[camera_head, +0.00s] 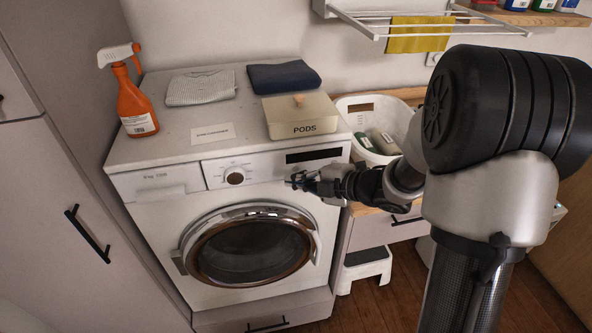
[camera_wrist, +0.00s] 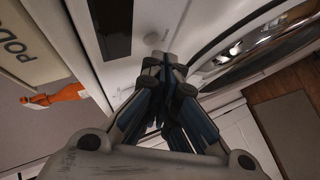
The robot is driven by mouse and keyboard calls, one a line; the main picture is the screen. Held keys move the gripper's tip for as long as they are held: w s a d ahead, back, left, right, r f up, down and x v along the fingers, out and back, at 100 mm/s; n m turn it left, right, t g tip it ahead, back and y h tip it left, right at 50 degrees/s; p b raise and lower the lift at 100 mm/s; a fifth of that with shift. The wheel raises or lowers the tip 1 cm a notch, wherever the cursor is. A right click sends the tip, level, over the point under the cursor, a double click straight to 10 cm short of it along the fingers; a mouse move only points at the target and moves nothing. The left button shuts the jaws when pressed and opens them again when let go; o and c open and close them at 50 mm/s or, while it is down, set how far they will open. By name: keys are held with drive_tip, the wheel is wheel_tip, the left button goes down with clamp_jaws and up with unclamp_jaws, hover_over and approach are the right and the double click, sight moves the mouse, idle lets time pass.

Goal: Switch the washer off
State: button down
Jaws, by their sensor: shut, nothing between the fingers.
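The white washer (camera_head: 160,222) stands against the wall with its round door (camera_head: 252,250) closed. Its front panel has a round knob (camera_head: 235,176) left of centre and a dark display (camera_head: 314,155) at the right. My gripper (camera_head: 291,181) is shut and empty at the panel, right of the knob and below the display. In the wrist view, the shut fingertips (camera_wrist: 163,58) are at the white panel beside the dark display (camera_wrist: 110,25). The fingertips hide the panel spot behind them, and I cannot tell if they touch it. The knob is not clear in the wrist view.
On the washer top are an orange spray bottle (camera_head: 135,100), folded cloths (camera_head: 283,76), a PODS box (camera_head: 301,116) and a small card (camera_head: 212,132). A white basket (camera_head: 362,107) stands to the right. A white step stool (camera_head: 364,268) is on the floor. A cabinet flanks the left.

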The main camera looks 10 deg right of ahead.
drive_tip(key=shift+s+b, duration=0.35)
drive_tip(key=shift+s, duration=2.65)
drive_tip(key=s+d+r+m+h, duration=0.3)
drive_tip(key=d+r+m+h, duration=0.65)
drive_tip(key=m, duration=0.25)
drive_tip(key=s+a+m+g, duration=0.2)
drive_tip(key=s+a+m, duration=0.2)
drive_tip(key=s, duration=0.6)
drive_tip(key=s+a+f+m+g+y, duration=0.1)
drive_tip(key=s+a+m+g, duration=0.2)
drive_tip(key=s, duration=0.8)
drive_tip(key=a+m, duration=0.2)
drive_tip(key=m, duration=0.1)
drive_tip(key=shift+s, duration=0.3)
drive_tip(key=c, duration=2.3)
unclamp_jaws()
